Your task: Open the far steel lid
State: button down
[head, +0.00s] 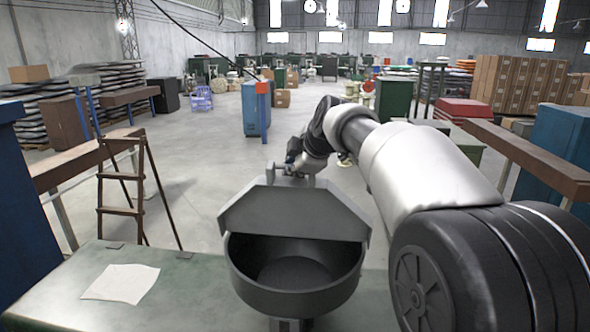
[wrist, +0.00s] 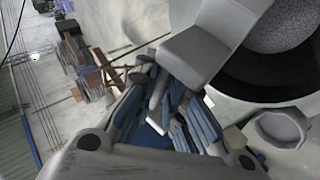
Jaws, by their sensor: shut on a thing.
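The grey steel lid (head: 293,208) stands raised at a steep tilt over the far side of a round dark container (head: 296,299). The container's open mouth shows below the lid's lower edge. My gripper (head: 299,167) is at the lid's top edge, small and partly hidden by my arm. In the wrist view my gripper (wrist: 172,112) is closed at the lid (wrist: 207,47), shut on its edge or handle; the exact contact is hard to make out. The container's dark inside (wrist: 272,62) shows at the right of that view.
The container stands at a green bench top (head: 190,295). A paper sheet (head: 121,283) lies on the bench at left. A brown stepladder (head: 138,190) stands beyond it. A blue cabinet (head: 256,112) stands farther off. Open concrete floor lies between.

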jog(key=shift+f, duration=0.1)
jog(key=c, duration=1.7)
grip_release()
jog(key=shift+o, duration=0.2)
jog(key=v, duration=1.2)
jog(key=shift+a, duration=0.1)
jog(key=s+d+f+m+g+h+b, duration=0.1)
jog(key=s+d+f+m+b, duration=0.4)
jog(key=s+f+b, duration=0.4)
jog(key=s+d+f+m+g+h+b, duration=0.2)
jog(key=s+d+f+m+b, duration=0.4)
jog(key=s+f, duration=0.9)
jog(key=s+d+f+m+g+h+b, duration=0.1)
jog(key=s+d+f+m+b, duration=0.4)
jog(key=f, duration=2.1)
jog(key=s+m+b, duration=0.3)
jog(key=s+b, duration=0.4)
jog(key=s, duration=0.1)
jog(key=shift+d+m+h, duration=0.3)
jog(key=shift+h, duration=0.1)
